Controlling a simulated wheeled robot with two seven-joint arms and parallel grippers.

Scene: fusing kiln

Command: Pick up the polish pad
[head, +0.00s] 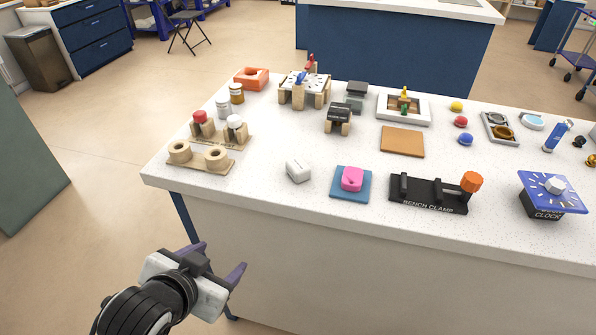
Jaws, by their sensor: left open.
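No label marks the polish pad, so I cannot tell for certain which thing it is. A small pink block (352,178) with a hole or dent in its top sits on a flat blue square (339,192) near the table's front edge. A white rounded block (299,170) lies to its left. A flat brown square (402,141) lies further back. My left gripper (220,262) is open and empty, in front of the table's front left corner and apart from everything on it. My right gripper is not in view.
The white speckled table (263,195) bears a black bench clamp (428,192) with an orange knob, a blue clock (551,194), wooden ring holders (200,158), jars and a wooden rack (305,87). Bare tabletop surrounds the white block.

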